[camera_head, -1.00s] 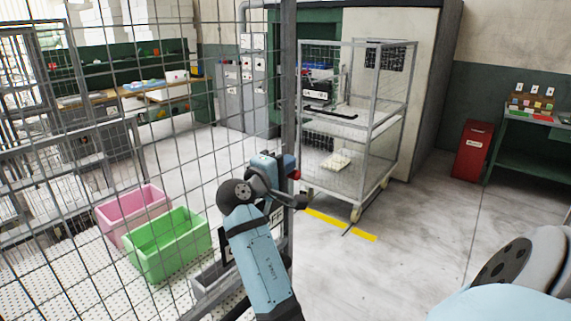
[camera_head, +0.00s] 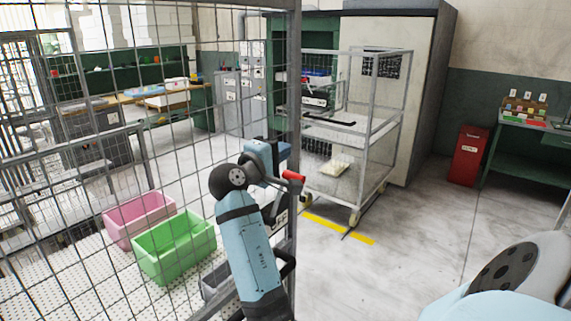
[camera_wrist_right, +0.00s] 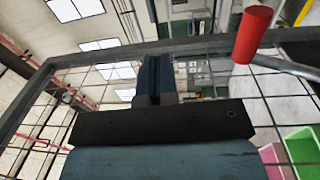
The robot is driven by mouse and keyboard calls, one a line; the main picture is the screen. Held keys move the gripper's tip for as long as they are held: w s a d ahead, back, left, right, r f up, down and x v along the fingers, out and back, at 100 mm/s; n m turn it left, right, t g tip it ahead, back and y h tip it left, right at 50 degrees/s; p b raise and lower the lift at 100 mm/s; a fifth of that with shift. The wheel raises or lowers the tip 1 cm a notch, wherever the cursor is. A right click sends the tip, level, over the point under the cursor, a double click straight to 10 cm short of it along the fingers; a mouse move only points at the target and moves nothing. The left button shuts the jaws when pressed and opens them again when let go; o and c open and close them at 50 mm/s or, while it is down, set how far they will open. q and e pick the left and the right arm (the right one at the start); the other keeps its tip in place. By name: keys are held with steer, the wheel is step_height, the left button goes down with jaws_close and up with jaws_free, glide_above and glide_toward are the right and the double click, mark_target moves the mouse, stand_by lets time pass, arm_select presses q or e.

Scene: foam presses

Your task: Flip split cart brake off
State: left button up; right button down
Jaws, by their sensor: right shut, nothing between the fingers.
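The red-ended brake lever (camera_head: 292,176) shows beside the post of a wire-mesh frame, just right of my right gripper (camera_head: 272,153). In the right wrist view its red grip (camera_wrist_right: 252,35) is at upper right, on a grey rod. My right gripper (camera_wrist_right: 153,80) is shut and empty there, with a visible space between its fingers and the red grip. A label ending in "FF" (camera_head: 281,219) is partly hidden behind my right arm. Where the lever is mounted is hidden. My left gripper is out of view.
The mesh panel (camera_head: 90,150) fills the left. Behind it are a green bin (camera_head: 172,265) and a pink bin (camera_head: 125,232). A caged cart (camera_head: 390,125) stands beyond, near a yellow floor stripe (camera_head: 325,222). Open floor lies to the right.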

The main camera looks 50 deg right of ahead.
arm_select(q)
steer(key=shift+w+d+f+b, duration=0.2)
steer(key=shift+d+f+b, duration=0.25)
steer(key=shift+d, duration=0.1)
arm_select(e)
steer(key=a+r, duration=0.2)
steer(key=r, duration=0.1)
steer(key=a+r, duration=0.1)
steer(key=r, duration=0.1)
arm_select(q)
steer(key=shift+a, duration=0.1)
arm_select(e)
steer(key=shift+a, duration=0.1)
